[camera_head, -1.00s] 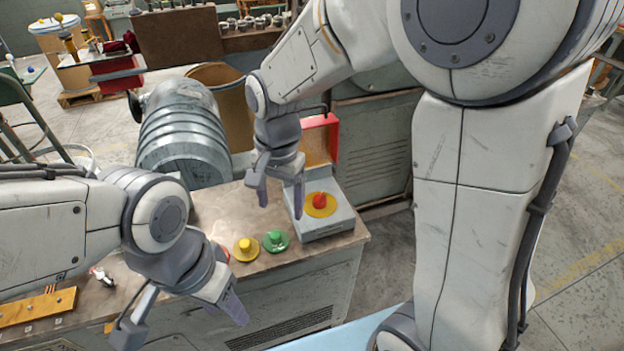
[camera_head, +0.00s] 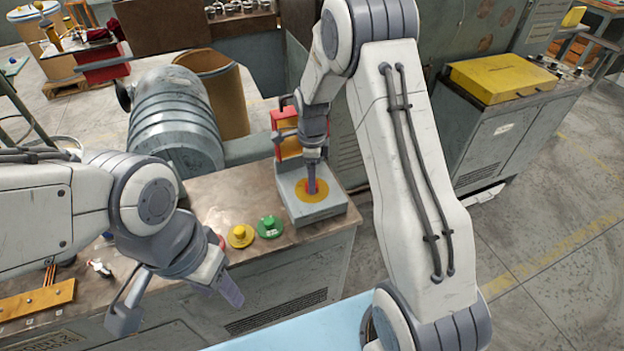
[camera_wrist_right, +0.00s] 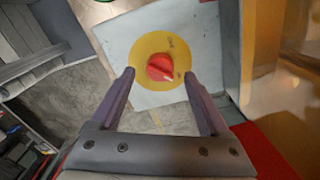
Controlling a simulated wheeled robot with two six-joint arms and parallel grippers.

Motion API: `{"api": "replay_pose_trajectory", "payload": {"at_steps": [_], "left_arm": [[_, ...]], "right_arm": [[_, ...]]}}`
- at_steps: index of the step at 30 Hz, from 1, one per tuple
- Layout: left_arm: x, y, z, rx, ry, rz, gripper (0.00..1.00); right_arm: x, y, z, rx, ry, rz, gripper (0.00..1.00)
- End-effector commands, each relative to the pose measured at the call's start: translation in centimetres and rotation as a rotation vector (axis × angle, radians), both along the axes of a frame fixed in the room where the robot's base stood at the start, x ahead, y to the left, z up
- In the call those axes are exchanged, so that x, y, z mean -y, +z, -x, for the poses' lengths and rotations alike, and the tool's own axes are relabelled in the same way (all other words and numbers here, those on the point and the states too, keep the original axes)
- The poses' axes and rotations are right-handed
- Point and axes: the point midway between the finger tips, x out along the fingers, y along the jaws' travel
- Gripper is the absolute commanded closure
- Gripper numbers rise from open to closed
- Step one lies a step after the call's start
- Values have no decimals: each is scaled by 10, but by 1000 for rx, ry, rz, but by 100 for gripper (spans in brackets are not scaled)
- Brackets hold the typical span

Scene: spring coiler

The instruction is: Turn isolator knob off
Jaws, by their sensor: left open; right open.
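The isolator knob is red on a round yellow plate (camera_head: 319,195), set on top of a grey box (camera_head: 293,204) at the far right corner of the bench. In the right wrist view the red knob (camera_wrist_right: 161,67) lies just beyond and between my fingertips. My right gripper (camera_head: 312,190) points down over the knob and partly hides it in the head view. In the wrist view my right gripper (camera_wrist_right: 158,78) is open, one finger on each side, not closed on the knob. My left gripper (camera_head: 180,308) is open and empty near the bench's front edge.
A yellow button (camera_head: 240,236) and a green button (camera_head: 270,227) sit on the bench (camera_head: 222,196) left of the box. A red box (camera_head: 285,122) stands close behind the right gripper. A grey ribbed drum (camera_head: 175,120) is behind the bench.

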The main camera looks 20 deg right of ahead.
Motion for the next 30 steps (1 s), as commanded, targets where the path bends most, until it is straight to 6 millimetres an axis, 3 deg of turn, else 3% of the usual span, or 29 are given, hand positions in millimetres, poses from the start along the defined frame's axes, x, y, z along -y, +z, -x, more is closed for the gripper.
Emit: {"api": "replay_pose_trajectory", "payload": {"at_steps": [6, 15, 16, 22, 30], "left_arm": [[0, 3, 0, 0, 0, 0, 50], [0, 3, 0, 0, 0, 0, 50], [0, 3, 0, 0, 0, 0, 50], [0, 3, 0, 0, 0, 0, 50], [0, 4, 0, 0, 0, 0, 50]], "right_arm": [[0, -22, 0, -1, 1, 0, 21], [0, -25, 0, 0, 2, 0, 21], [0, -25, 0, 0, 2, 0, 25], [0, -24, 0, 0, 2, 0, 100], [0, -24, 0, 0, 23, 0, 100]]}}
